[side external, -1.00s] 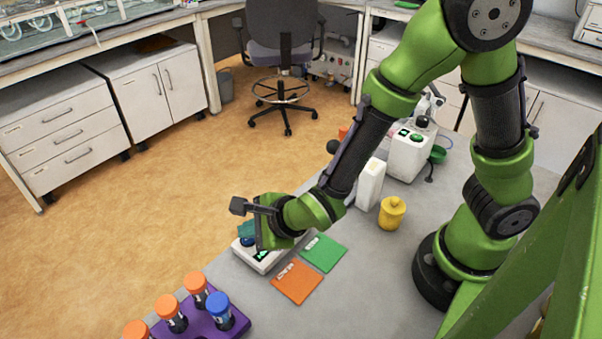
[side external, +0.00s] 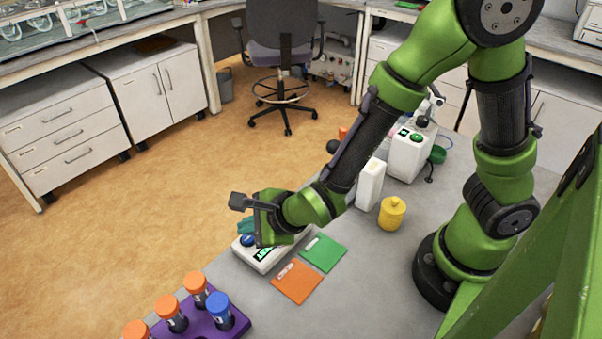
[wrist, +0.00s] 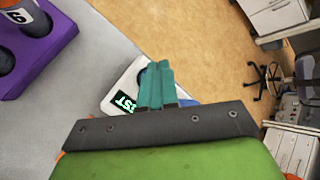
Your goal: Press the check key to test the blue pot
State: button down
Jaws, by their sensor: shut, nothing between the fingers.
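My gripper (side external: 246,227) has teal fingers, shut and empty, above the white tester (side external: 276,257). In the wrist view the shut fingertips (wrist: 158,66) cover part of the tester (wrist: 118,90). The tester has a lit green display (side external: 263,254), partly hidden by my gripper. A round blue part (side external: 248,240) shows on its left end, below the fingers; I cannot tell whether it is a key or a pot's cap. Contact with the tester cannot be made out. A blue-capped pot (side external: 220,310) stands in the purple rack (side external: 235,329) at the bottom left.
Several orange-capped pots (side external: 195,288) share the rack. An orange card (side external: 298,282) and a green card (side external: 323,252) lie beside the tester. A yellow pot (side external: 392,213), a white box (side external: 370,185) and a white instrument (side external: 409,155) stand farther back. The bench front right of the rack is clear.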

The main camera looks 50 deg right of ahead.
aim_at(251, 240)
jog(key=shift+r, duration=0.15)
jog(key=shift+r, duration=2.45)
